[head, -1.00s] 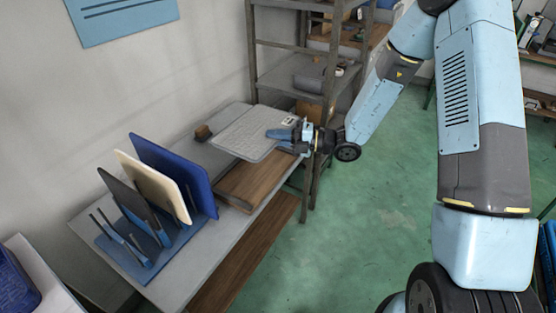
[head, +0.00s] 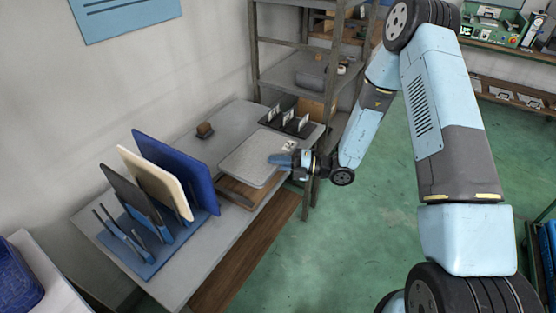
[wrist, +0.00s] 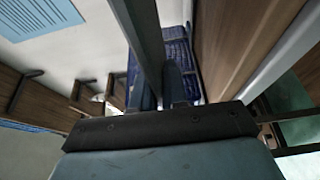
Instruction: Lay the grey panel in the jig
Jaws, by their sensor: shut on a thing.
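The grey panel (head: 250,158) is a flat, light grey slab with rounded corners. My gripper (head: 281,160) is shut on its right edge and holds it roughly flat over a brown wooden board (head: 236,192) on the bench. I cannot tell how large the gap beneath it is. In the wrist view the panel (wrist: 142,38) is a narrow grey strip seen edge-on, beside the blue fingers (wrist: 172,82). I cannot clearly make out the jig; the panel hides part of the wooden board and bench beneath it.
A blue rack (head: 150,262) holds dark grey, cream (head: 158,183) and blue (head: 182,172) panels upright at the left. A black holder with white cards (head: 290,120) stands behind the grey panel. A small brown block (head: 205,130) lies by the wall. A metal shelf (head: 300,70) stands behind.

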